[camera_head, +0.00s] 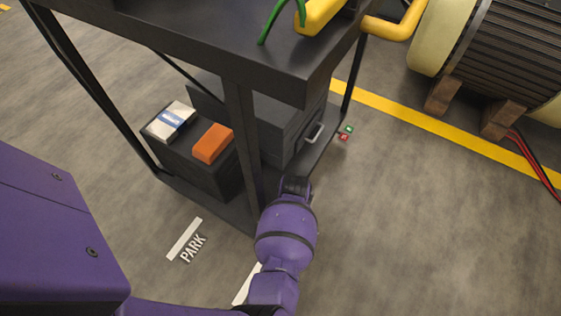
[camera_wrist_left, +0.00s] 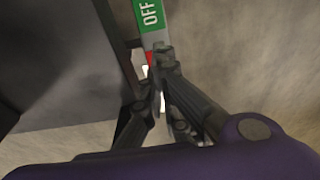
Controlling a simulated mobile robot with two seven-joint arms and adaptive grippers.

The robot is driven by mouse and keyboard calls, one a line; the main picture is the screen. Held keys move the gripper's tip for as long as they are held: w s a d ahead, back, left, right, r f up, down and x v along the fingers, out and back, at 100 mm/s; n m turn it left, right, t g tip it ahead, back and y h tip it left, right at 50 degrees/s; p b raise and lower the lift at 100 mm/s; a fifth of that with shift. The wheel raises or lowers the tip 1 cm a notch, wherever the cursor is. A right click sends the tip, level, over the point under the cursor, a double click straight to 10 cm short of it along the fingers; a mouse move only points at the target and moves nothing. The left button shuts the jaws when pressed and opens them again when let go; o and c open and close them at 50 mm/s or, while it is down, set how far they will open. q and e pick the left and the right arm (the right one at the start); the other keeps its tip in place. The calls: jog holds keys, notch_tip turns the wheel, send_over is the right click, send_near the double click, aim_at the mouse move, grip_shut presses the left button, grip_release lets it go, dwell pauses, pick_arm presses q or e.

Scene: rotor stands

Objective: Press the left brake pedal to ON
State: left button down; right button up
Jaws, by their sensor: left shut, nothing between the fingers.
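In the left wrist view, a brake pedal shows a green face marked OFF (camera_wrist_left: 150,14) in white. Just below it, a small red part (camera_wrist_left: 150,58) is mostly hidden behind my fingers. My left gripper (camera_wrist_left: 160,50) is shut and empty, its fingertips overlapping the pedal's near end; I cannot tell whether they touch it. In the head view, my left gripper (camera_head: 297,185) is low beside the cart's bottom frame, and my arm hides the pedal there. My right gripper is not in view.
A dark cart (camera_head: 230,60) carries a grey case (camera_head: 275,125), an orange box (camera_head: 212,143) and a white-blue box (camera_head: 168,122) low down. Another small green-and-red pedal (camera_head: 344,137) sits at its far corner. A motor (camera_head: 500,50) stands right of a yellow floor line.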

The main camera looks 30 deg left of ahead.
pick_arm(q)
jog(key=shift+w+f+b, duration=0.1)
jog(key=shift+f+b, duration=0.35)
jog(key=shift+f, duration=0.3)
jog(key=shift+a+f, duration=0.1)
jog(key=shift+f, duration=0.3)
jog(key=shift+s+a+f+b, duration=0.2)
jog(key=shift+s+f+b, duration=0.05)
jog(key=shift+f+b, duration=0.95)
jog(key=shift+f, duration=0.35)
dwell(0.5)
jog(key=shift+r, duration=0.1)
notch_tip(320, 180, up, 3)
jog(key=p, duration=0.3)
jog(key=shift+r, duration=0.2)
jog(key=r+p, duration=0.2)
jog(key=r, duration=0.1)
jog(key=r+p, duration=0.1)
jog(key=shift+w+d+r, duration=0.15)
jog(key=shift+w+d, duration=0.1)
jog(key=shift+d, duration=0.05)
